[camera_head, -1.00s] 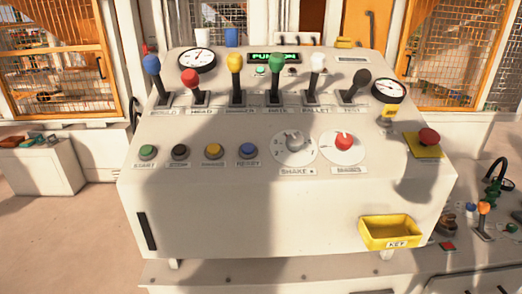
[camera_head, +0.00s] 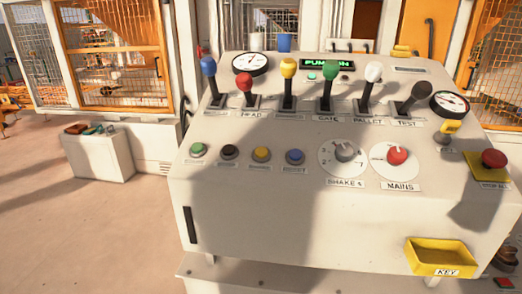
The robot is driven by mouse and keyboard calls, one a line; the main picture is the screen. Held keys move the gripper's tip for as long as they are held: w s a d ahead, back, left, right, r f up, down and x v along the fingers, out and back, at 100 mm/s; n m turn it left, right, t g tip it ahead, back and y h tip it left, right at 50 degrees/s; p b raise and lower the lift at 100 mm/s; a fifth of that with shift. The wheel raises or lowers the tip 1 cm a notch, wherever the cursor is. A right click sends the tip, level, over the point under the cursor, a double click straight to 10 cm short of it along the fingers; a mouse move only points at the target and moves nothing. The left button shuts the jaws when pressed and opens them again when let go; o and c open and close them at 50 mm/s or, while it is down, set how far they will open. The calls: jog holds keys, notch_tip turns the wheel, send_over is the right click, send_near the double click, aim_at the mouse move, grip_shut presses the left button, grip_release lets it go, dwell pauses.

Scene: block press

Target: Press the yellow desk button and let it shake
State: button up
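The yellow desk button (camera_head: 261,154) is a small round push button in the lower row on the sloped white control desk (camera_head: 330,222). It sits between the black button (camera_head: 229,152) and the blue button (camera_head: 295,157), with a green button (camera_head: 198,149) at the row's left end. A label lies below it, too small to read. The SHAKE dial (camera_head: 342,154) with a grey knob is right of the row. No machine shaking can be made out. My gripper is not in view; a dark shadow falls across the desk.
A row of coloured levers (camera_head: 289,83) stands behind the buttons. The red MAINS knob (camera_head: 397,156), a red mushroom button (camera_head: 494,160) and a yellow KEY tray (camera_head: 440,257) are to the right. A white box (camera_head: 98,152) stands at left. Floor is clear at lower left.

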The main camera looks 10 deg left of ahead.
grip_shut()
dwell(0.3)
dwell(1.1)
